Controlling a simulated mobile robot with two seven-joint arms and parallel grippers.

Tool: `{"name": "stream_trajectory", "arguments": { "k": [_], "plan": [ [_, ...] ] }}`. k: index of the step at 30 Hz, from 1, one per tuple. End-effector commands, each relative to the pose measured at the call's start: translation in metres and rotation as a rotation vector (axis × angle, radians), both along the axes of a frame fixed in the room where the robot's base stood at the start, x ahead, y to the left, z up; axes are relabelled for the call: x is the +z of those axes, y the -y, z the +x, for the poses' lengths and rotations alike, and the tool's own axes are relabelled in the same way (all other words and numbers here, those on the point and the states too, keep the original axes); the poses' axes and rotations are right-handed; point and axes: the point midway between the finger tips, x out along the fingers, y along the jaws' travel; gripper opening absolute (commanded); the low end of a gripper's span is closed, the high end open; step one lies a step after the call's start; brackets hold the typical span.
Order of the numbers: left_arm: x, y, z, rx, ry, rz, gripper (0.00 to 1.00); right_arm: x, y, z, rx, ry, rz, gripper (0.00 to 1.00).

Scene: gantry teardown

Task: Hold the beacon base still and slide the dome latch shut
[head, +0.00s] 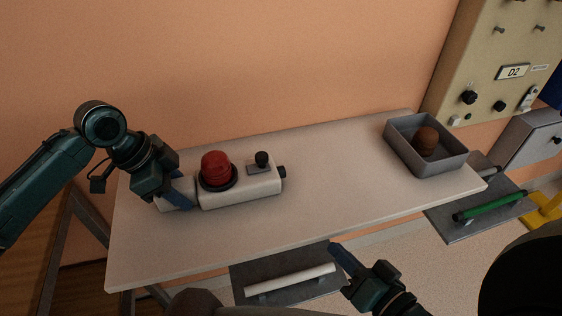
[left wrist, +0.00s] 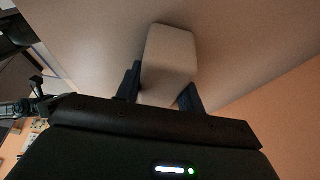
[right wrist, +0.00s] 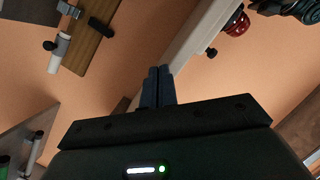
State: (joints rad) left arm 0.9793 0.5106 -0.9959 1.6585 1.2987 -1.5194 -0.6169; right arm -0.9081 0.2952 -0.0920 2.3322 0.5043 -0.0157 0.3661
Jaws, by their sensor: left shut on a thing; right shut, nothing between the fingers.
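The beacon base (head: 240,190) is a pale box lying on the table, with a red dome (head: 216,168) on a black ring. A black knob on a small grey plate, which looks like the dome latch (head: 262,162), is on top to the right of the dome. My left gripper (head: 178,196) is shut on the base's left end; that pale end (left wrist: 168,60) shows between its fingers in the left wrist view. My right gripper (head: 340,256) is shut and empty, in front of and below the table's front edge. The red dome also shows in the right wrist view (right wrist: 237,24).
The pale table (head: 330,150) is clear between the base and a grey tray (head: 440,170) holding a brown dome. A panel marked D2 (head: 490,60) stands at the right. Below the front edge are plates with a white bar (head: 290,280) and a green bar (head: 490,207).

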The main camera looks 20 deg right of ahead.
Motion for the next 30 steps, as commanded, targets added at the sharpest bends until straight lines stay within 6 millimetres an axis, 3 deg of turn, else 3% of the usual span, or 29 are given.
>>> {"name": "stream_trajectory", "arguments": {
  "k": [3,8,18,30],
  "plan": [
    [-0.001,0.0,0.0,-0.001,-0.001,0.001,0.09,0.036,0.025,-0.001,-0.078,0.042,0.255,0.0],
    [-0.001,0.0,0.0,-0.001,-0.001,0.001,0.09,0.074,0.048,0.009,-0.12,0.075,0.566,0.0],
    [0.0,0.0,0.0,0.0,-0.001,0.001,0.09,0.089,0.031,0.052,0.117,-0.088,0.763,0.0],
    [-0.001,0.0,0.0,0.0,-0.001,0.001,0.09,0.094,0.024,0.073,0.154,-0.145,0.815,0.0]
  ]
}}
